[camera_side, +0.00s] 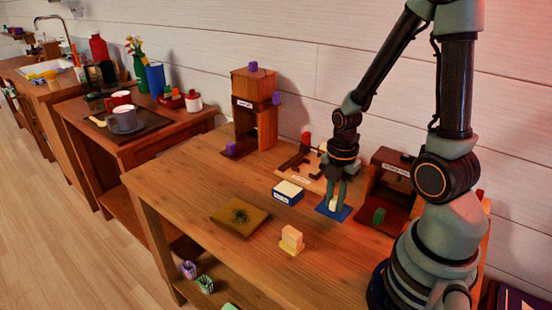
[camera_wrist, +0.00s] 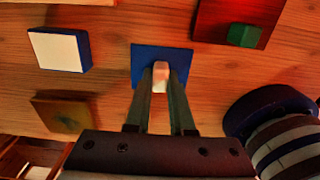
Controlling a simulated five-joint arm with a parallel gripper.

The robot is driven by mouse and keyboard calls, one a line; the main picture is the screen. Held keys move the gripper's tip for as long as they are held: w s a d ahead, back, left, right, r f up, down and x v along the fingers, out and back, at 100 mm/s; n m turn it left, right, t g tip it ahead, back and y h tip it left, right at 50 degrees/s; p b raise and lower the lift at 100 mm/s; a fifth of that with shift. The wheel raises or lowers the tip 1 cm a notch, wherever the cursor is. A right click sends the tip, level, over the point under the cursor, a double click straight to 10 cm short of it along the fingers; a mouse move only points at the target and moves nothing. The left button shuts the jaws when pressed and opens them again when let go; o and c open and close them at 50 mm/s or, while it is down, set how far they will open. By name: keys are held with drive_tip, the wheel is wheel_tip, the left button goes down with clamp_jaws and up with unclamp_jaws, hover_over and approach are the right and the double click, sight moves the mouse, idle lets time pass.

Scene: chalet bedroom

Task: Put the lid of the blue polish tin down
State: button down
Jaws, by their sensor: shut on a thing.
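My gripper (camera_side: 335,203) points down and is shut on the pale knob (camera_wrist: 161,72) of a flat blue square lid (camera_side: 331,212). The lid also shows in the wrist view (camera_wrist: 145,64), level and just beyond my fingertips. It is on or very close above the tabletop; I cannot tell whether it touches. The blue tin (camera_side: 288,196) with a white top face stands on the table left of the lid, apart from it. The tin also shows in the wrist view (camera_wrist: 60,51).
A brown-yellow square (camera_side: 240,218) and a cream block on a yellow base (camera_side: 291,241) lie toward the front. A dark red stand with a green block (camera_side: 378,215) is close right of the lid. A wooden tower (camera_side: 254,110) stands behind. Bare wood lies between the tin and cream block.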

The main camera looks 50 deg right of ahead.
sight(333, 211)
drive_tip(key=shift+f, duration=1.85)
drive_tip(key=shift+f, duration=0.1)
drive_tip(key=c, duration=0.8)
unclamp_jaws()
wheel_tip(333, 211, up, 12)
drive_tip(key=shift+r, duration=0.1)
drive_tip(key=shift+w+a+r+m+t, duration=0.85)
drive_tip(key=shift+a+r+m, duration=1.05)
drive_tip(key=shift+m, duration=1.1)
drive_tip(key=shift+w+a+r+m+t, duration=0.85)
drive_tip(key=shift+a+r+m, duration=1.1)
drive_tip(key=shift+m, duration=1.05)
drive_tip(key=shift+w+a+r+m+t, duration=0.55)
drive_tip(key=shift+a+r+m+t, duration=0.8)
drive_tip(key=shift+r+m, duration=1.25)
